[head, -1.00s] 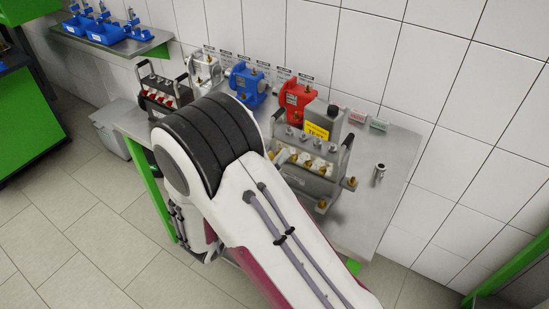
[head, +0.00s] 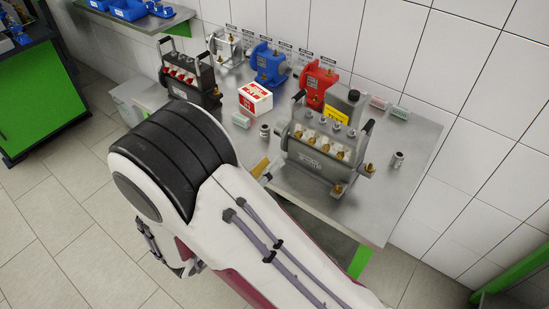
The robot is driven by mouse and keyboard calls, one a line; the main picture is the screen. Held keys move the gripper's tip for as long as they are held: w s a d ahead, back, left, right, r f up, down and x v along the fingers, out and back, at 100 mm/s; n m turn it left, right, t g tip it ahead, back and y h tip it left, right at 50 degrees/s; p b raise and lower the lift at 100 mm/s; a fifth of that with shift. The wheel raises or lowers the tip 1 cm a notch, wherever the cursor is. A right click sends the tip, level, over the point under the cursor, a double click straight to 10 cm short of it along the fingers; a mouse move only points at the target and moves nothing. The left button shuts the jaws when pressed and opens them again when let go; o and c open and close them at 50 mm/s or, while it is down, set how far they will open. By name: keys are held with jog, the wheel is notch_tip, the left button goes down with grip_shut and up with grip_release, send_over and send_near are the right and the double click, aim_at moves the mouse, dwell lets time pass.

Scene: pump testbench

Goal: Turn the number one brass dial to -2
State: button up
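The grey test unit (head: 318,166) stands on the right half of the metal bench, with black-gripped handles at both ends. A row of several brass dials (head: 323,148) sits on its front edge. Their numbers and pointer settings are too small to read, so I cannot tell which is number one. My gripper is not visible. My white and black arm fills the lower middle of the head view, left of and in front of the unit, and hides the bench's front left part.
A dark unit with red switches (head: 188,78) stands at the bench's left. A blue pump (head: 269,64), a red pump (head: 316,82) and a grey bottle (head: 343,106) stand behind. A red and white box (head: 255,98) and a metal cylinder (head: 398,159) are on the bench (head: 385,205).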

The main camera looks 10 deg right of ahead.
aim_at(297, 136)
jog(key=shift+v, duration=0.8)
jog(key=w+d+m, duration=0.1)
jog(key=m, duration=0.6)
jog(key=w+d+m, duration=0.1)
jog(key=m, duration=0.5)
jog(key=w+d+m, duration=0.1)
jog(key=m, duration=0.6)
jog(key=shift+w+r+m+g, duration=0.15)
jog(key=shift+m+g, duration=0.15)
jog(key=shift+x, duration=3.95)
jog(key=shift+r, duration=0.1)
